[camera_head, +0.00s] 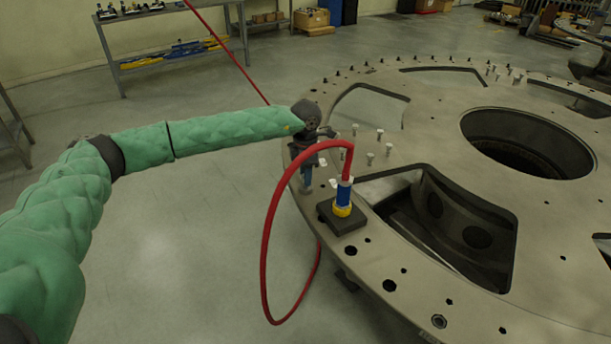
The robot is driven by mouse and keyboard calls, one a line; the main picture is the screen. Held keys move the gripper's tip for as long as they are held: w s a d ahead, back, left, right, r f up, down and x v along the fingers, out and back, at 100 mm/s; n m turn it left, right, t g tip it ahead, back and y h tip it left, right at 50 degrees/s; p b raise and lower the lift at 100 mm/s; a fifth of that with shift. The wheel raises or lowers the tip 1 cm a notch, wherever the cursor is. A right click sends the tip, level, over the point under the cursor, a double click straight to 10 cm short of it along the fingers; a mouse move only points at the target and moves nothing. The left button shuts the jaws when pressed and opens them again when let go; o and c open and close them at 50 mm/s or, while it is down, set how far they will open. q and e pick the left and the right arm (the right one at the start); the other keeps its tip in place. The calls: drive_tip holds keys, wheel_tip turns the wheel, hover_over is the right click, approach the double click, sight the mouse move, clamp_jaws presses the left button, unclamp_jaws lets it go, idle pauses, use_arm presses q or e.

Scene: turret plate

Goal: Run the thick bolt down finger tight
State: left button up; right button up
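The large grey turret plate (420,270) fills the right half of the head view. My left gripper (306,184) points down at the plate's left rim, at the end of my green-sleeved arm. Its fingertips are small and dark in this view, close to the plate. Whether they are open or shut on a bolt cannot be told. Several light bolts (370,158) stand upright on the plate just right of the gripper. Which one is the thick bolt is not clear; it may be hidden at the fingertips. My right gripper is not in view.
A blue and yellow tool (343,196) with a red hose (268,245) stands on a black block (341,219) near the gripper. The hose loops over the plate's edge. The plate has large openings (455,230). A workbench (170,60) stands at the back left.

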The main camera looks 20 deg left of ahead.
use_arm(q)
drive_tip(key=n+b, duration=0.2)
drive_tip(key=n, duration=1)
drive_tip(key=shift+b, duration=0.4)
drive_tip(key=shift+n, duration=2.1)
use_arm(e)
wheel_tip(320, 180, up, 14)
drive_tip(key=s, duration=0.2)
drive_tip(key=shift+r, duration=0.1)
